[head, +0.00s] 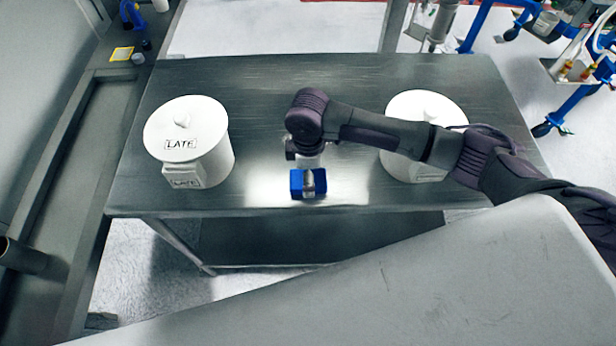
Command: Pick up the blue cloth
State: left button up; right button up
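The blue cloth (297,184) is a small, dark blue block-like shape near the front edge of the metal table (260,100). My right arm reaches in from the right, and its wrist bends down over the cloth. My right gripper (313,184) is at the cloth and overlaps it in the picture. The fingers are small and partly hidden by the wrist, so I cannot tell whether they are closed on the cloth. My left gripper is not in view.
A white lidded canister (205,150) with black lettering stands left of the cloth. A second white canister (420,105) stands to the right, partly behind my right arm. The table between the left canister and the cloth is clear. Blue-framed wheeled equipment (570,95) stands beyond the table.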

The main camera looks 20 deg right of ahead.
jog(key=shift+f, duration=1.1)
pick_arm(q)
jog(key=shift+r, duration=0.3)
pick_arm(e)
jog(key=c, duration=1.1)
jog(key=shift+r, duration=0.1)
jog(key=shift+c, duration=0.2)
jog(key=r, duration=0.1)
jog(key=r+b, duration=0.1)
jog(key=r, duration=0.2)
jog(key=shift+s+d+r, duration=0.1)
jog(key=shift+s+d, duration=0.15)
jog(key=shift+d, duration=0.05)
pick_arm(q)
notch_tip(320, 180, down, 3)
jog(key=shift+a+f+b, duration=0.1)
jog(key=shift+b, duration=0.9)
pick_arm(e)
jog(key=s+d+r, duration=0.5)
jog(key=s+r, duration=0.1)
jog(key=s, duration=0.3)
jog(key=shift+s+d+r, duration=0.2)
jog(key=shift+d+r, duration=0.15)
